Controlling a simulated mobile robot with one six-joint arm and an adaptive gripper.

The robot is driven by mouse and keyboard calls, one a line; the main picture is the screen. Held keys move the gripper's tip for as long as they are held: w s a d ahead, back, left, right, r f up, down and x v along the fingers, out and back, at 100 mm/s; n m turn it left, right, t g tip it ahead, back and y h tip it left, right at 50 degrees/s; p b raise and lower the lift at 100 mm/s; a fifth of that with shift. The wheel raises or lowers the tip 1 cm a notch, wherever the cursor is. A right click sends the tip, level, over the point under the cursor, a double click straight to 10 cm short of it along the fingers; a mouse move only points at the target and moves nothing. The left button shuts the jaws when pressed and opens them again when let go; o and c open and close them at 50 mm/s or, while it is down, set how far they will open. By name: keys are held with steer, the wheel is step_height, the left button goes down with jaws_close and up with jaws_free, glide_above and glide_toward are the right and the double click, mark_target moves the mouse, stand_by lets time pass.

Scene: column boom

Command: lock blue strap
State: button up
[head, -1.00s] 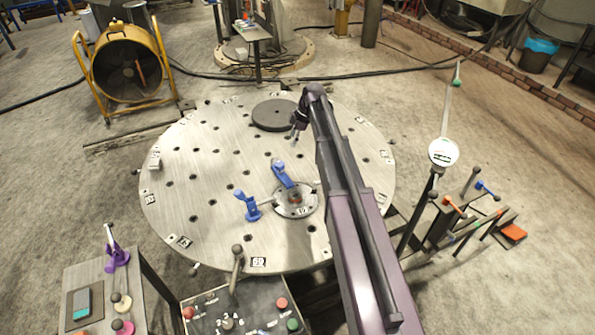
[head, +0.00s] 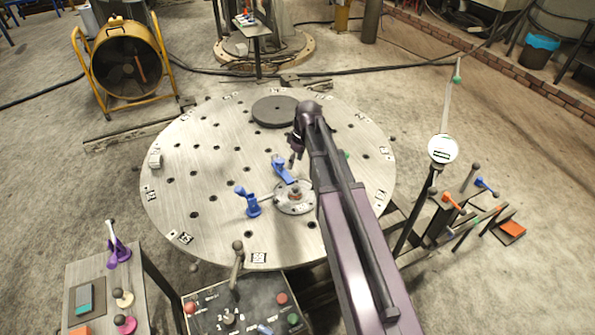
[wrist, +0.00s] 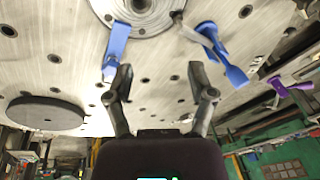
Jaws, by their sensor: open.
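Two blue straps are on the round steel table by the small centre disc (head: 293,198). One blue strap (head: 284,172) lies at the disc's far edge; in the wrist view it shows upper left (wrist: 117,44). The other blue strap (head: 247,203) stands left of the disc; in the wrist view it shows upper right (wrist: 224,56). My gripper (head: 293,162) is above the table beside the far strap. In the wrist view my gripper (wrist: 160,72) is open and empty. Its left finger looks close to the far strap's end; contact cannot be told.
The round table (head: 200,140) has many holes. A dark flat disc (head: 273,110) lies at its far side. A control box (head: 245,305) with a lever stands in front. A dial gauge on a post (head: 443,149) and a lever rack are at right. A yellow fan (head: 127,60) stands far left.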

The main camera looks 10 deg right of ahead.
steer(key=shift+s+a+m+h, duration=0.15)
steer(key=shift+s+m, duration=0.5)
steer(key=shift+s, duration=0.65)
steer(key=shift+s+a+m+h, duration=0.15)
steer(key=shift+s+m, duration=0.5)
steer(key=shift+s, duration=0.65)
steer(key=s+m+h, duration=0.1)
steer(key=s+m, duration=0.5)
steer(key=s, duration=0.6)
steer(key=shift+a+h, duration=0.15)
steer(key=shift+h, duration=0.25)
